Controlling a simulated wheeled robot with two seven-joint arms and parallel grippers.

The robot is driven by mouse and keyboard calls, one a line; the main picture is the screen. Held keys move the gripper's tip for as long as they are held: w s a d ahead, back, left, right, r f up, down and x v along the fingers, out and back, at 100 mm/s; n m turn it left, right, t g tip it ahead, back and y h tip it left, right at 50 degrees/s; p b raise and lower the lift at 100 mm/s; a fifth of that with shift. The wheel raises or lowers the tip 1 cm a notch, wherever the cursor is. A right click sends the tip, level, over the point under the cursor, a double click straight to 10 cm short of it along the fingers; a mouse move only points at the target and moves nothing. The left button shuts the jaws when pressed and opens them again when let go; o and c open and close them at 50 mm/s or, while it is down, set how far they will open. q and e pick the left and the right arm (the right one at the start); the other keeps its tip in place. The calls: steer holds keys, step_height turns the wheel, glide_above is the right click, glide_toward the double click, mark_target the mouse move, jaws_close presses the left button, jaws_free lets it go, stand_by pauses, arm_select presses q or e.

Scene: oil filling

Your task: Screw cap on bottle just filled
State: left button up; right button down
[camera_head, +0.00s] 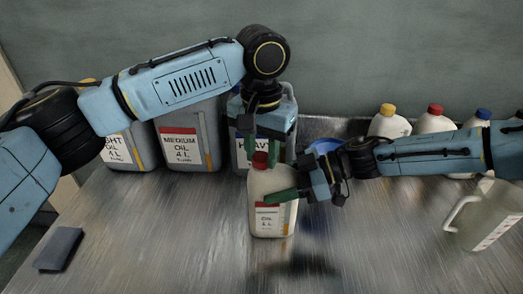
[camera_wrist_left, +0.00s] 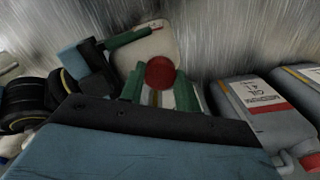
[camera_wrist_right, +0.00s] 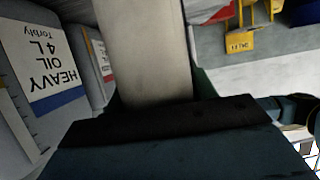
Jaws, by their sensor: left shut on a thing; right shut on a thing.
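A white oil bottle (camera_head: 268,208) with a red band on its label stands upright at the middle of the table. Its body also shows in the left wrist view (camera_wrist_left: 158,42) and fills the middle of the right wrist view (camera_wrist_right: 145,50). The red cap (camera_head: 260,160) is at the bottle's mouth, and it shows from above in the left wrist view (camera_wrist_left: 160,73). My left gripper (camera_head: 261,150) points down over the bottle, its green fingers on either side of the cap. My right gripper (camera_head: 280,195) is shut on the bottle's body from the right. The cap's thread is hidden.
Large grey canisters stand behind: medium oil (camera_head: 185,140), heavy oil (camera_head: 240,155), and a partly hidden one at left. White bottles with yellow (camera_head: 388,122), red (camera_head: 434,120) and blue caps stand back right. A jug (camera_head: 485,215) is at right, a dark block (camera_head: 60,248) front left.

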arm_select(q)
steer(key=m, duration=0.4)
steer(key=shift+m, duration=0.4)
steer(key=m, duration=0.6)
steer(key=o, duration=1.1)
steer(key=shift+c, duration=0.2)
steer(key=shift+r, duration=2.25)
steer(key=shift+c, duration=0.2)
